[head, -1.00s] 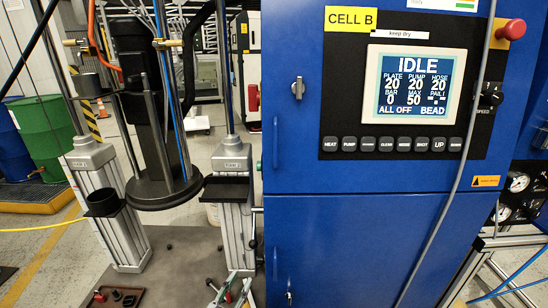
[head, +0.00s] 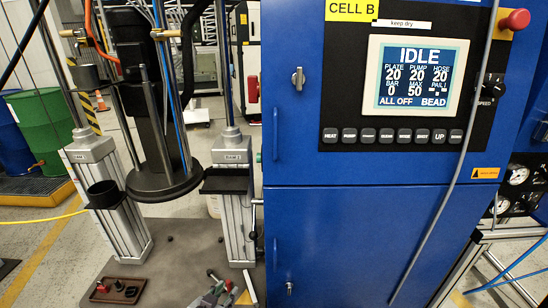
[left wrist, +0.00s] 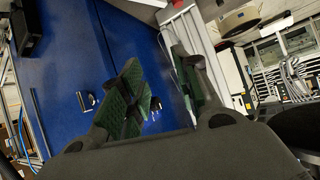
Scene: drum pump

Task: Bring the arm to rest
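My left gripper (head: 212,297) shows only in part at the bottom edge of the head view, low in front of the drum pump stand. In the left wrist view its two green-padded fingers (left wrist: 158,84) stand apart with a gap between them. I see nothing held between them. The blue cabinet (left wrist: 65,65) lies beyond the fingers in that view. My right gripper is in neither view. The control screen (head: 416,77) on the blue cabinet (head: 350,235) reads IDLE and ALL OFF.
The pump stand has a round dark plate (head: 163,185) between two posts. A brown tray (head: 118,290) with small parts lies below. A grey hose (head: 451,190) hangs across the cabinet front. A green drum (head: 46,135) stands left.

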